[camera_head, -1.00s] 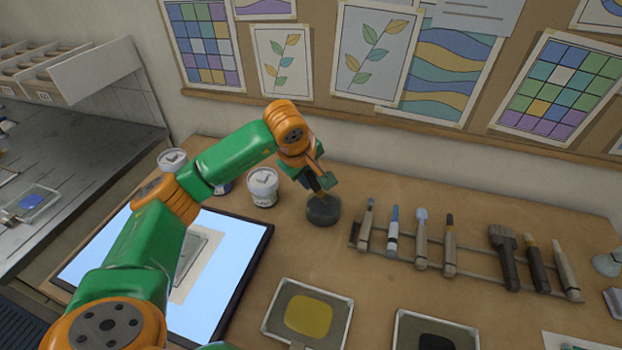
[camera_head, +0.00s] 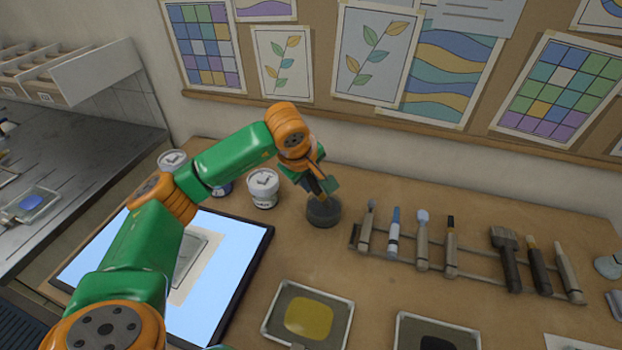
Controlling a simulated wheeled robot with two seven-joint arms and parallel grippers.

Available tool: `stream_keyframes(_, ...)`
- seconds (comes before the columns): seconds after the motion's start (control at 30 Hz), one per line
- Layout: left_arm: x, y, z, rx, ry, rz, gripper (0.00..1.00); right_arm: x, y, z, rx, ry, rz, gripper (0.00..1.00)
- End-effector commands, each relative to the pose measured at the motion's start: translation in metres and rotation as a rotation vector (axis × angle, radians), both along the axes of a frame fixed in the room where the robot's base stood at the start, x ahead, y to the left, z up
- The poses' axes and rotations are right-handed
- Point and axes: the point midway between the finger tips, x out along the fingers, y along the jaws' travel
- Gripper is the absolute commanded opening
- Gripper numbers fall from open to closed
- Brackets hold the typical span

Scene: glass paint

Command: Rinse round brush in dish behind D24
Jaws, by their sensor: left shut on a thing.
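My left gripper (camera_head: 325,190) is shut on the round brush, just above a small dark round dish (camera_head: 323,214) near the back of the table. Little of the brush shows; the gripper and the dish's rim hide most of it, and I cannot tell how deep its tip sits. No D24 label is readable in this view. My right gripper is not in view.
A rack (camera_head: 482,262) with several brushes and tools lies right of the dish. White jars (camera_head: 263,190) stand left of it. A lit panel (camera_head: 225,255) lies front left. Trays with yellow paint (camera_head: 308,316) and dark paint (camera_head: 437,334) are in front.

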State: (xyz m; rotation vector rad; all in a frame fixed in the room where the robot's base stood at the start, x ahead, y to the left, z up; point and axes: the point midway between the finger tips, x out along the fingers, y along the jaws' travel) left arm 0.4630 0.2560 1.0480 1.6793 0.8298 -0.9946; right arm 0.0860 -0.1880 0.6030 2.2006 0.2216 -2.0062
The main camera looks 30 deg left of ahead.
Motion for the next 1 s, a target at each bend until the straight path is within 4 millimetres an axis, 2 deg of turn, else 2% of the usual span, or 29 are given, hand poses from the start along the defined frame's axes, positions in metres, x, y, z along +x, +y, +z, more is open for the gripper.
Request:
stream_keyframes(0.43, -0.011, 0.011, 0.035, 0.001, 0.001, 0.001, 0.0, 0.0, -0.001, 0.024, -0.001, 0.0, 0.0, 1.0)
stream_keyframes(0.63, -0.013, 0.013, 0.043, 0.0, 0.0, 0.0, 0.0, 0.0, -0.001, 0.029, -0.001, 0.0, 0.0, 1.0)
stream_keyframes(0.9, -0.012, 0.013, 0.081, 0.0, -0.001, 0.0, 0.0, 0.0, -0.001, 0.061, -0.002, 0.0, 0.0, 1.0)
stream_keyframes(1.0, -0.012, 0.013, 0.085, 0.0, 0.0, 0.0, 0.0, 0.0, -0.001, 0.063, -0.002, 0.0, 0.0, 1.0)
